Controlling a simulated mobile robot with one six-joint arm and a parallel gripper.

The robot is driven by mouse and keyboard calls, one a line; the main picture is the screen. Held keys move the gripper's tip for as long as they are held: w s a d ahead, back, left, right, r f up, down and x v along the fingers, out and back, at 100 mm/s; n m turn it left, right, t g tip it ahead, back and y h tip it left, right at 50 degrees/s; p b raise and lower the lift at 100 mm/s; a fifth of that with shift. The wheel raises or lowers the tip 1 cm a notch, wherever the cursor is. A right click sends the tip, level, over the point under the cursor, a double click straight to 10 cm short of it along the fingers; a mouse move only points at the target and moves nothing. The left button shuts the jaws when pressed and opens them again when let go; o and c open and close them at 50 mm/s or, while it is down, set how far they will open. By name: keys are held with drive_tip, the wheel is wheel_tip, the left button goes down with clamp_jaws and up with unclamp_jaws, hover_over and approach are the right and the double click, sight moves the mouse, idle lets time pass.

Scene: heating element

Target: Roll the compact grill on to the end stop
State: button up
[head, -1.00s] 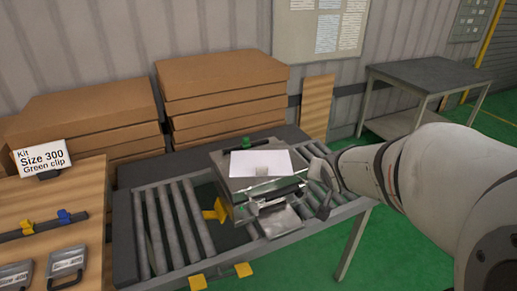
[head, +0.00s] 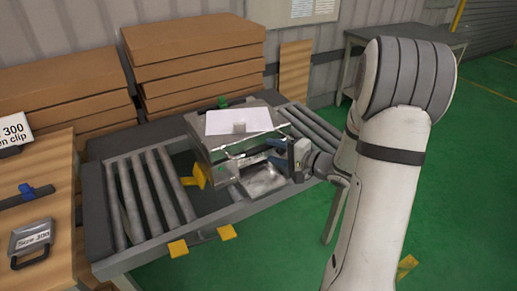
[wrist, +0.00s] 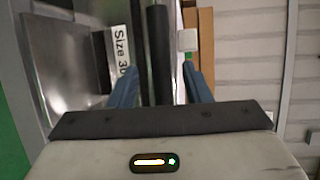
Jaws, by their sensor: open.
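The compact grill (head: 222,157) is a grey metal box on the roller conveyor (head: 160,195), with a white sheet (head: 238,121) on top. My gripper (head: 278,153) is at its front right side, with blue fingers open. In the wrist view, the open fingers (wrist: 162,85) lie on either side of a black bar (wrist: 158,50), with gaps visible. A label reading "Size 30" (wrist: 120,50) shows beside the bar. A dark end piece (head: 98,215) closes the conveyor's left end; I cannot tell if it is the end stop.
Rollers left of the grill are bare. Stacked cardboard boxes (head: 200,65) stand behind. A wooden table (head: 62,190) with a Size 300 case (head: 38,237) is left.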

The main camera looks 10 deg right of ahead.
sight(242, 143)
drive_tip(key=x, duration=0.6)
drive_tip(key=shift+w, duration=0.1)
drive_tip(key=shift+c, duration=0.2)
clamp_jaws()
drive_tip(key=shift+a, duration=0.15)
